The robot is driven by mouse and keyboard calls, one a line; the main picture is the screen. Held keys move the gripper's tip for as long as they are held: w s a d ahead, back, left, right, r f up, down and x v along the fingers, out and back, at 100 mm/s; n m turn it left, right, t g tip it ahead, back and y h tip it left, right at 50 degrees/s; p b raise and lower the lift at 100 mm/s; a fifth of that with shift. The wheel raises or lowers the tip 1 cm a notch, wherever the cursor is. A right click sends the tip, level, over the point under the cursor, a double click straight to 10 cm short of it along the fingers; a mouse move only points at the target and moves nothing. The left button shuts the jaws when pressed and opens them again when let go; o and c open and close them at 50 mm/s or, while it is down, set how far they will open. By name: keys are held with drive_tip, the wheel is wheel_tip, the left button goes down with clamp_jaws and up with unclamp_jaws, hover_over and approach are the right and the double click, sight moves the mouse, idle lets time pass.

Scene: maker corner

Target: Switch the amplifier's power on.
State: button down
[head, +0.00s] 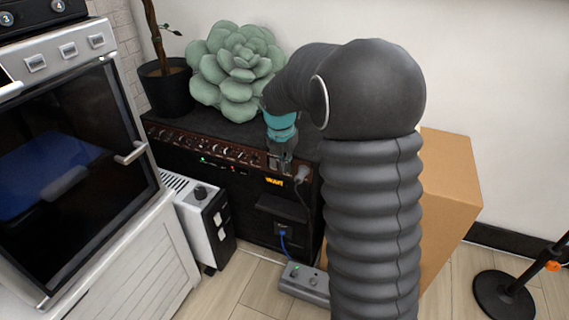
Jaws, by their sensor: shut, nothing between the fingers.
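The amplifier (258,205) is a black box against the wall with a row of knobs on its brown front panel (205,146). Small green and red lights show near the panel. My gripper (282,170), below a teal band, is shut and empty. It is at the right end of the panel, in front of or touching it; I cannot tell which. The power switch is not clearly seen there, and my gripper covers part of that area. A grey plug (301,174) is just to the right of my gripper.
A green succulent cushion (237,70) and a potted plant (168,88) stand on the amplifier. A white heater (205,222) and an oven (75,150) are to the left. A grey pedal box (304,284) with a blue cable is on the floor. A cardboard box (449,190) stands right.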

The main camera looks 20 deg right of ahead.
drive_tip(key=s+a+r+p, duration=0.1)
drive_tip(key=s+a+r, duration=0.3)
drive_tip(key=r, duration=0.5)
drive_tip(key=shift+s+a, duration=0.3)
drive_tip(key=shift+s, duration=0.65)
